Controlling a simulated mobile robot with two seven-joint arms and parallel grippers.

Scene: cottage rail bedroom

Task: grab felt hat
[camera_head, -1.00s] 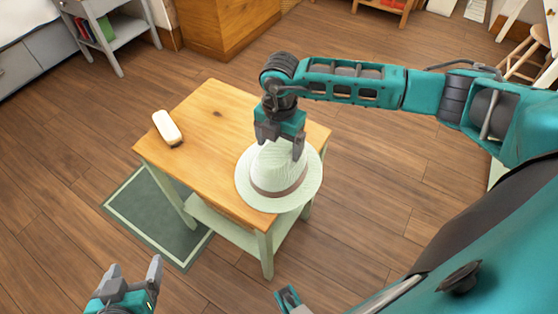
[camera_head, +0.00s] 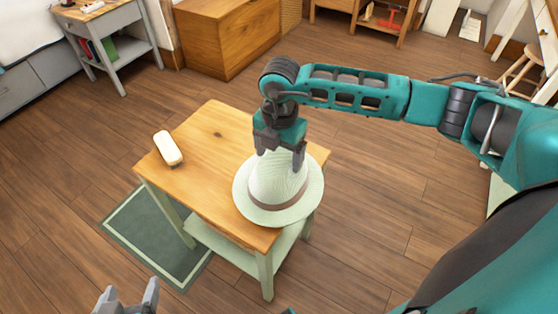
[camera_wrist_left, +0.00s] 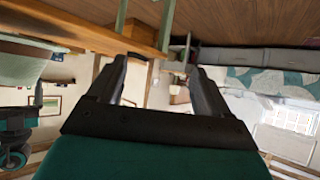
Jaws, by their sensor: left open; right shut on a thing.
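The felt hat (camera_head: 275,202) is pale green-white with a brownish band and a wide brim. It shows at the front right corner of the small wooden table (camera_head: 215,150) in the head view. My right gripper (camera_head: 280,158) points down over the crown and is shut on it, with a finger on either side. Whether the brim touches the table top cannot be told. My left gripper (camera_head: 131,298) is low at the bottom left of the head view, open and empty, apart from the hat. Its two fingers also show in the left wrist view (camera_wrist_left: 160,85).
A cream brush-like block (camera_head: 168,147) lies on the table's left side. A green mat (camera_head: 155,232) lies on the floor at the table's left. A grey side table (camera_head: 107,30) and a wooden chest (camera_head: 225,35) stand behind.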

